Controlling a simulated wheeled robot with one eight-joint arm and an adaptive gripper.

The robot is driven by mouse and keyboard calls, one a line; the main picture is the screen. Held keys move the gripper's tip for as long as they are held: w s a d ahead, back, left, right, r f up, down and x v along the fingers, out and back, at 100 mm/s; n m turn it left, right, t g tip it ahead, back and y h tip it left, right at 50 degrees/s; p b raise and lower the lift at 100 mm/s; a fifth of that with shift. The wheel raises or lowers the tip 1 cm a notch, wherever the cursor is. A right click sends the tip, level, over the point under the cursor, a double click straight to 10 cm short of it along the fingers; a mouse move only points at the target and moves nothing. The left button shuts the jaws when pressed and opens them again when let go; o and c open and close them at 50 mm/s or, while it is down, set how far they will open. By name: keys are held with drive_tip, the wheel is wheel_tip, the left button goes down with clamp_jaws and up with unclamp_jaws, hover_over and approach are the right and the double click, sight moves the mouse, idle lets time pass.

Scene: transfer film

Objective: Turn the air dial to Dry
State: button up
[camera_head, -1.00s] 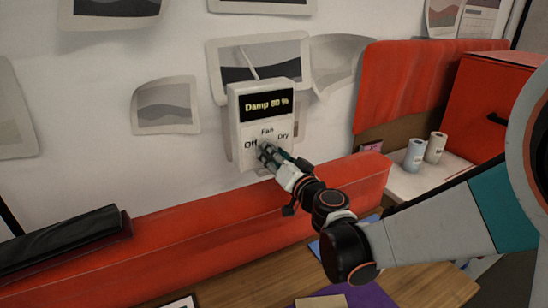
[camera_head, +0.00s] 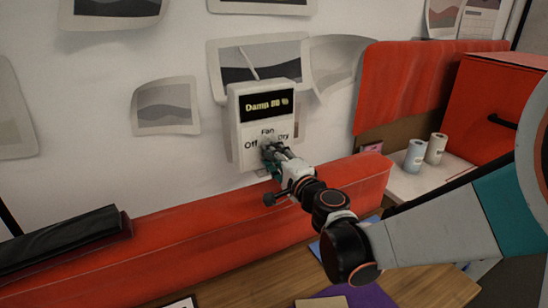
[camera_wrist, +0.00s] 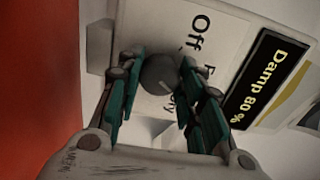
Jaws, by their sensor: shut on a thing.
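The white control box (camera_head: 238,130) hangs on the wall, with a dark display (camera_head: 265,104) that reads "Damp 80 %" in the wrist view (camera_wrist: 266,82). Below the display are the labels Off, Fan and Dry, with Dry partly covered by my gripper. The round grey dial (camera_wrist: 161,74) shows in the wrist view between the green-padded fingers. My gripper (camera_head: 268,147) is shut on the dial; it also shows in the wrist view (camera_wrist: 160,82). In the head view the fingers hide most of the dial, and I cannot tell which label it points to.
A red padded ledge (camera_head: 200,230) runs along the wall below the box. Paper sheets (camera_head: 165,106) hang around it. Two paper rolls (camera_head: 414,155) stand on a pale surface at right, beside a red cabinet (camera_head: 505,105). A wooden table (camera_head: 425,280) is below.

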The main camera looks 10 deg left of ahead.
drive_tip(key=m, duration=0.5)
drive_tip(key=shift+m, duration=0.3)
idle(0.4)
drive_tip(key=o, duration=1.1)
drive_tip(key=shift+c, duration=0.2)
